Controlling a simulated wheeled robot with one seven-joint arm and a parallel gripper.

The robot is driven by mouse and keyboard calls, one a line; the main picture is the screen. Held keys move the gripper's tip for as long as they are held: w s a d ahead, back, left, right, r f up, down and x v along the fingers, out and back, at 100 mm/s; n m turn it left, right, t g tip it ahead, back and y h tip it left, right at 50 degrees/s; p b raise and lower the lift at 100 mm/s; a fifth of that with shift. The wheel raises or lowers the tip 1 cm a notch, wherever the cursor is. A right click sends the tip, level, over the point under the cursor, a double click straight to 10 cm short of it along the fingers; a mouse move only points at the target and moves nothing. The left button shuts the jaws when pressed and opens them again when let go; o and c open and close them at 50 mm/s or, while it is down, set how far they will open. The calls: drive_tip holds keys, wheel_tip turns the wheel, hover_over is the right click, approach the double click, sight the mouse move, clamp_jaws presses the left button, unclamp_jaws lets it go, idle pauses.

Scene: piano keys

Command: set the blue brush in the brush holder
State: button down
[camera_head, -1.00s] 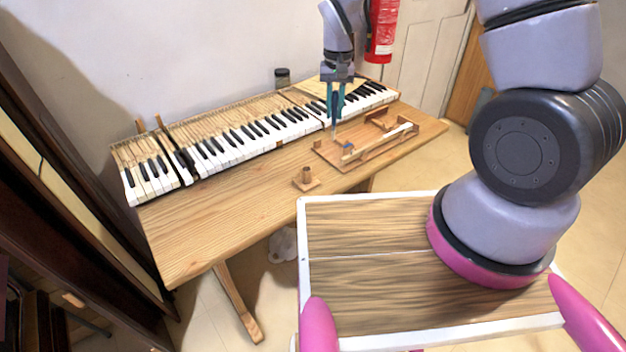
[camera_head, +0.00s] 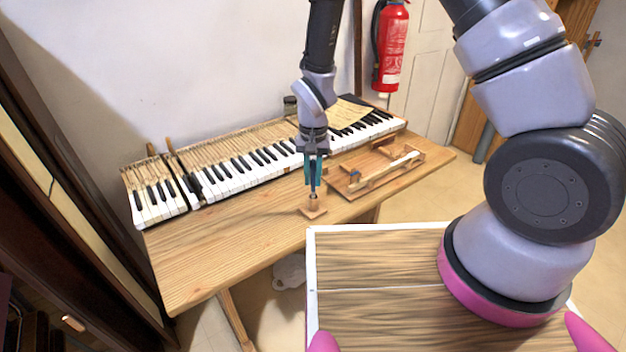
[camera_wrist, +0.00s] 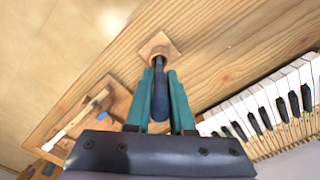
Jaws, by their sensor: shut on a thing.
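My gripper (camera_head: 314,186) is shut on the blue brush (camera_wrist: 158,98) and points down at the table's front part. The brush is dark blue and runs lengthwise between the teal fingers in the wrist view. The brush holder (camera_head: 313,212) is a small wooden cup on a square base, directly below the fingertips. It also shows in the wrist view (camera_wrist: 168,43), with the brush's far end lined up with its opening. I cannot tell whether that end is inside the cup or just above it.
A wooden tray (camera_head: 345,186) with raised pieces and a pale bar lies right of the holder. The piano keyboard (camera_head: 240,168) runs along the back of the table (camera_head: 215,251). A dark jar (camera_head: 290,105) stands behind it. The table's left front is clear.

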drive_tip(key=shift+f, duration=0.5)
drive_tip(key=shift+f, duration=0.15)
drive_tip(key=c, duration=0.8)
unclamp_jaws()
